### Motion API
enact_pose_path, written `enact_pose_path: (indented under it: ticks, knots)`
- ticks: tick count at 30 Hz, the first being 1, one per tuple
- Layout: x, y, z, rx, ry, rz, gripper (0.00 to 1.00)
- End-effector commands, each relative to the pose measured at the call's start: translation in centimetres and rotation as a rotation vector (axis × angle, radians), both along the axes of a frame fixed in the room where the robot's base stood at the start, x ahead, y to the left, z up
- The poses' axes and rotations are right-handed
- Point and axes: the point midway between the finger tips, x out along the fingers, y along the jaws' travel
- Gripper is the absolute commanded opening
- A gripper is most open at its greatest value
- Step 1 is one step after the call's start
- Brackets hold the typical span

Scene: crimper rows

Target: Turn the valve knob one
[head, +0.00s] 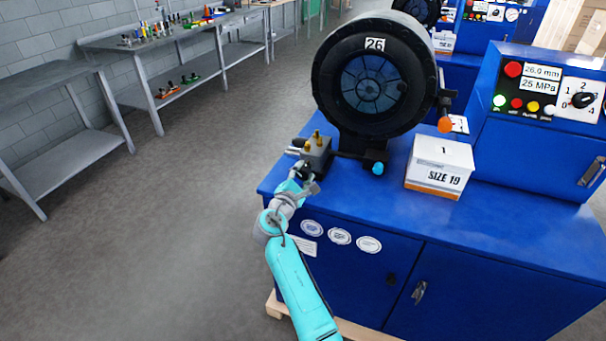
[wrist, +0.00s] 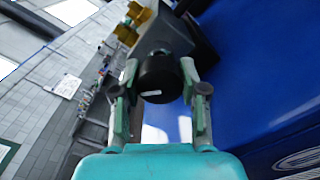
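The valve knob (wrist: 158,80) is a black round knob with a short white mark on its face. It sits on the front of a grey valve block (head: 317,152) with brass fittings (head: 317,138), at the near left corner of the blue machine's top. In the wrist view my gripper (wrist: 159,72) has one finger on each side of the knob, and both fingertips appear to touch its sides. In the head view my gripper (head: 307,180) reaches up to the block and mostly hides the knob.
A big black crimper head (head: 372,85) marked 26 stands behind the block. A blue-tipped part (head: 378,168) and a SIZE 19 box (head: 440,165) are to the right. A control panel (head: 547,90) is at far right. Open floor (head: 170,220) and grey benches (head: 60,75) lie left.

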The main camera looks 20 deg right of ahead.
Motion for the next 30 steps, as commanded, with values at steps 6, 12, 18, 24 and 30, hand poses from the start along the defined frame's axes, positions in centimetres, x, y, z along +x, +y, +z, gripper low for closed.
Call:
enact_pose_path:
  ticks: [6,12,18,24,30]
  knots:
    - [0.0,0.0,-0.1,0.000,0.001,-0.001,0.68]
    - [-0.1,0.0,0.0,-0.001,0.001,0.000,0.68]
    - [-1.4,1.1,-0.1,-0.001,0.000,0.001,0.68]
    - [-4.6,3.4,-0.1,-0.001,0.000,0.003,0.68]
    - [-7.5,5.6,-0.1,-0.001,0.001,0.004,0.68]
